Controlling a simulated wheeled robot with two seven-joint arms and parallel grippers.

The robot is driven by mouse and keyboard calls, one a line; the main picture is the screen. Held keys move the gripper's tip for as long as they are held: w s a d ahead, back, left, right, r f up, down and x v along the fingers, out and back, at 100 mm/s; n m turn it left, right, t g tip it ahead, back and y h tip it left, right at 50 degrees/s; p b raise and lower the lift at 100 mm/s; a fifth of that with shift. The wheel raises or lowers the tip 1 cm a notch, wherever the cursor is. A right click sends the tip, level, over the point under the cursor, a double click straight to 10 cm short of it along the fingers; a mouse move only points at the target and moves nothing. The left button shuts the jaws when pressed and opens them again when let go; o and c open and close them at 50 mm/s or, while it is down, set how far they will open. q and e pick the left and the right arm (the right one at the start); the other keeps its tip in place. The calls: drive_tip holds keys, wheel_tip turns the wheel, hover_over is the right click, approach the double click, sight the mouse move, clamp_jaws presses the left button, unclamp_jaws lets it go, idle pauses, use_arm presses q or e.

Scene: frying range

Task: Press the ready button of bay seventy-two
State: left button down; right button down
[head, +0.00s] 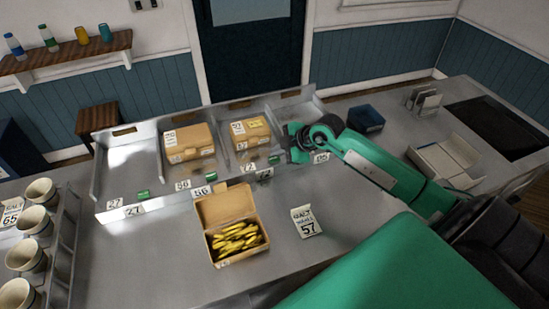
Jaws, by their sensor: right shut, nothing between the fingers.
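A grey divided rack (112,180) stands on the counter with numbered bays. The bay labelled 72 (249,167) is the third from the left and holds a closed cardboard box (250,136). A small green button (274,159) sits on the front ledge just right of that label. My right gripper (291,150) is shut and empty, close to the right of this button and over the rack's front. I cannot tell whether it touches anything. Other green buttons sit by the labels 27 (143,194) and 56 (211,176). My left gripper is not in view.
Several cups (40,192) stand in a holder at left. A pale tray (436,160) and a dark blue box (366,119) are at right.

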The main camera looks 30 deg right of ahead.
sight(278, 159)
drive_tip(key=shift+f, duration=0.45)
idle(0.6)
drive_tip(key=shift+r+p, duration=0.75)
drive_tip(key=shift+r, duration=0.1)
wheel_tip(278, 159, up, 6)
drive_tip(key=p, duration=0.5)
drive_tip(key=shift+p, duration=0.35)
